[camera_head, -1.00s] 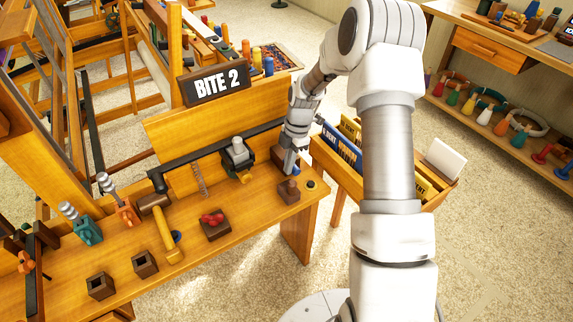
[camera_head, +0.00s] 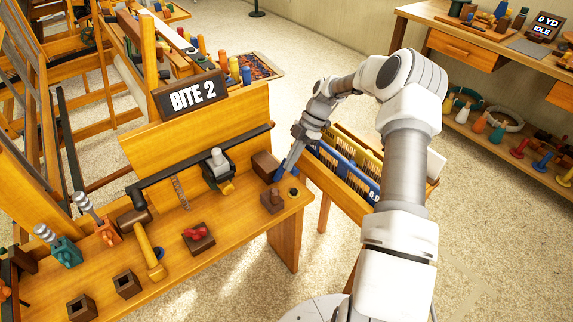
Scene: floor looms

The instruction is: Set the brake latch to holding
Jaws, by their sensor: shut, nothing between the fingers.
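A dark brown block with a knob-like top (camera_head: 272,200) sits at the right end of the wooden bench. A grey and black clamp-like fitting with a yellow lower part (camera_head: 217,170) is on the dark rail. No label shows which part is the brake latch, and its setting cannot be read. My gripper (camera_head: 282,174) is shut and empty, pointing down close beside the knobbed block and in front of a brown box (camera_head: 264,164). I cannot tell whether its tips touch either.
A small block with red pieces (camera_head: 198,238), a yellow-handled mallet (camera_head: 149,250) and open square holders (camera_head: 127,284) stand along the bench (camera_head: 222,255). A side rack of blue and yellow folders (camera_head: 345,172) lies right of my gripper. A "BITE 2" sign (camera_head: 192,95) stands behind.

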